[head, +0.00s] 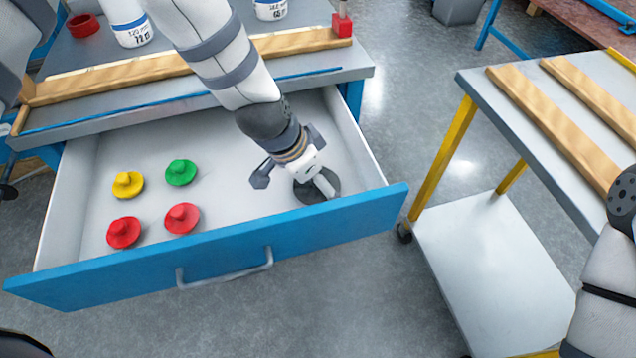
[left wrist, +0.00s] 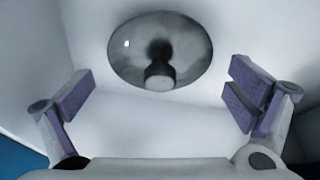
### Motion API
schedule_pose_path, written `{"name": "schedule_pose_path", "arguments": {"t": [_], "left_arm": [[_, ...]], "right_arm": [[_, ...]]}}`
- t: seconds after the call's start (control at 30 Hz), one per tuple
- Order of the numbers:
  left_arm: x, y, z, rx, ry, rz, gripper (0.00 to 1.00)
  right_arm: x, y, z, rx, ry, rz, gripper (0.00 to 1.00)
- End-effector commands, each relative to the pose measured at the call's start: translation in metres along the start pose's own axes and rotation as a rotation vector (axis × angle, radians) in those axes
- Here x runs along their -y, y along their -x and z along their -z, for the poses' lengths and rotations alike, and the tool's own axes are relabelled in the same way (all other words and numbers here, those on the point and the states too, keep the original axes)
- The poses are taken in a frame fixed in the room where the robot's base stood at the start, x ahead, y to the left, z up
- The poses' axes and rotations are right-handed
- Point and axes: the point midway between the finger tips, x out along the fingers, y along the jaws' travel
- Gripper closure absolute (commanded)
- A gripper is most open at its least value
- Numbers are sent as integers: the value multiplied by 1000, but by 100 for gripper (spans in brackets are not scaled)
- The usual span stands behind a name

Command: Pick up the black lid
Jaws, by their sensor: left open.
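The black lid (head: 311,192) lies in the right part of the open drawer, partly hidden by my left gripper in the head view. In the left wrist view the black lid (left wrist: 190,62) is a dark round disc with a knob in its middle. My left gripper (head: 292,186) is over the lid, fingers apart. In the left wrist view its two padded fingers (left wrist: 160,100) are spread wide, with the lid beyond them and nothing between the pads. My right gripper does not show; only part of my right arm is at the right edge of the head view.
A yellow lid (head: 127,184), a green lid (head: 180,172) and two red lids (head: 123,231) (head: 182,217) lie in the left half of the drawer. The blue drawer front (head: 130,272) and the side walls bound it. A wheeled table (head: 500,84) stands to the right.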

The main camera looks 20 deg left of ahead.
Motion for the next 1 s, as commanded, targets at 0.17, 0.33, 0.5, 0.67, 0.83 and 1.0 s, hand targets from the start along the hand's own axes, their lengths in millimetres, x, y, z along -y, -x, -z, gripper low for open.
{"name": "schedule_pose_path", "arguments": {"t": [0.17,0.33,0.5,0.67,0.83,1.0], "left_arm": [[0,-2,1,-2,-1,2,1],[0,-1,1,-2,-1,2,26],[0,-1,1,-2,-1,1,52],[0,-1,1,-2,-1,1,52],[1,16,10,-7,-5,5,52],[2,60,28,-11,-6,9,52]], "right_arm": [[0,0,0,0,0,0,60],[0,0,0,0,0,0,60],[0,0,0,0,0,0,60],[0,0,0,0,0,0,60],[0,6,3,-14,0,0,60],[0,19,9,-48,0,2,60]]}}
